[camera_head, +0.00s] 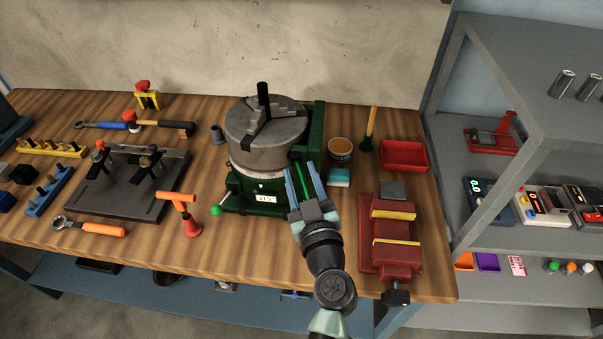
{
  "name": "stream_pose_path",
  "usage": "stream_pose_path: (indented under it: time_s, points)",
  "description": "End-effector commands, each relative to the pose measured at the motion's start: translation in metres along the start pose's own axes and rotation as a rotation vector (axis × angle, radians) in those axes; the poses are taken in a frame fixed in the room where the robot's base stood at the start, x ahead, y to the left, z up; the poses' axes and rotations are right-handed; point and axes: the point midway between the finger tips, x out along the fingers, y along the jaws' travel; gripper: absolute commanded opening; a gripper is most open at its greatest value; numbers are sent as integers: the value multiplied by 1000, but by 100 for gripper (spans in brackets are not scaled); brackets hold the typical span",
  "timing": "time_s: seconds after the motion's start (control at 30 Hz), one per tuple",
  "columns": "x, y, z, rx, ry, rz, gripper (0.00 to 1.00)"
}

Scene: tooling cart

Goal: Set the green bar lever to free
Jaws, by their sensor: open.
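A green machine base (265,190) carries a round grey chuck (262,150) with dark stepped jaws and a black upright rod. My gripper (302,172) is at the front right of this base, with its two blue-grey fingers apart. A narrow green bar (304,188) shows between the fingers; it looks like the green bar lever. I cannot tell whether the fingers touch it. Its lower end is hidden by my gripper. A small lever with a green ball (215,210) sticks out at the base's front left. A white label (265,198) is on the base front.
A red vise (390,237) stands close to the right of my gripper. A teal block (339,177), a tin (341,150) and a red tray (403,156) lie behind. An orange-handled tool (187,213) and a dark fixture plate (120,198) are left.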

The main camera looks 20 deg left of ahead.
Motion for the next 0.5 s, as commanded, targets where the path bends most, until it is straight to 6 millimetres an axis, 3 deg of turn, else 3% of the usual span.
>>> stream_pose_path:
  time_s: [0.2,0.43,0.5]
  points:
    - [0,0,0,0,0,0,43]
    - [0,0,0,1,0,0,2]
    - [0,0,0,1,0,0,0]
